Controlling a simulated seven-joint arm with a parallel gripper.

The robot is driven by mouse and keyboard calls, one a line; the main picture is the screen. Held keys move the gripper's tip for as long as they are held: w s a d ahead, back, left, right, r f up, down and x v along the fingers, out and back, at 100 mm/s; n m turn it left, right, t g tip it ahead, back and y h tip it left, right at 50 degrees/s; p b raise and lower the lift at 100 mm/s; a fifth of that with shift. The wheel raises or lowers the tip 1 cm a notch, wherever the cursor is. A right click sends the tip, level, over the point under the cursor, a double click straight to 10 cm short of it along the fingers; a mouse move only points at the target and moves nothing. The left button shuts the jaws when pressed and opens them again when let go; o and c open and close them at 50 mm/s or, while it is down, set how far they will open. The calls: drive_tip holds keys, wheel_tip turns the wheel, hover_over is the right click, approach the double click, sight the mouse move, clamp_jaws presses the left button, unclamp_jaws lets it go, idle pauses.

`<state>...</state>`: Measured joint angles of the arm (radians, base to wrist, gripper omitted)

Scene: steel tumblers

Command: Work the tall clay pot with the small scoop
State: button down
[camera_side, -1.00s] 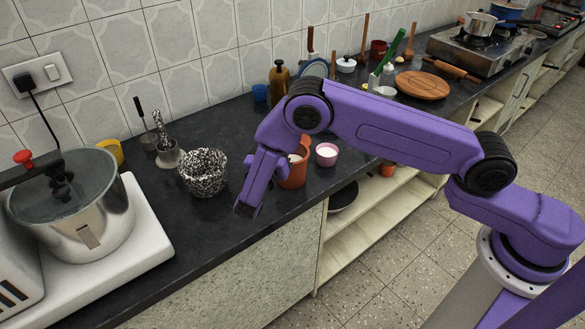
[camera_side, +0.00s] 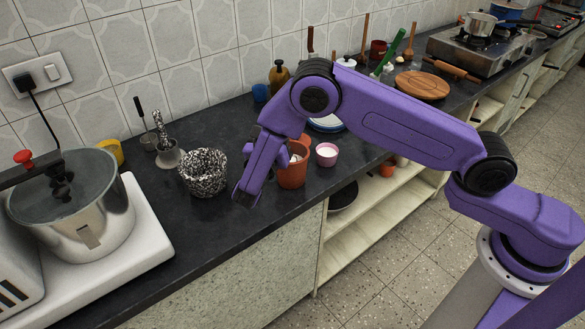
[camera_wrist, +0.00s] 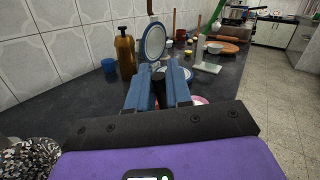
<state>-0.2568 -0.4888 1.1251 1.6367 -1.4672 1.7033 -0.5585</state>
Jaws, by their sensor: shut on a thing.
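The tall clay pot (camera_side: 292,174) is orange-brown and stands upright near the counter's front edge in the side view. Something pale shows at its mouth, partly behind my arm. My gripper, at the end of the purple hand just left of the pot, has its fingertips hidden there. In the wrist view my gripper (camera_wrist: 158,84) has its blue fingers closed on a dark handle (camera_wrist: 160,94), seemingly that of the small scoop. The scoop's head is hidden, so I cannot tell whether it is inside the pot.
A pink cup (camera_side: 327,154) with white contents stands right of the pot. The counter's front edge is close.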

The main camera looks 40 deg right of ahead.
wheel_tip(320, 180, up, 6)
drive_tip(key=a, duration=0.1)
drive_tip(key=shift+w, duration=0.3)
idle(0.6)
idle(0.5)
drive_tip(key=shift+r, duration=2.55)
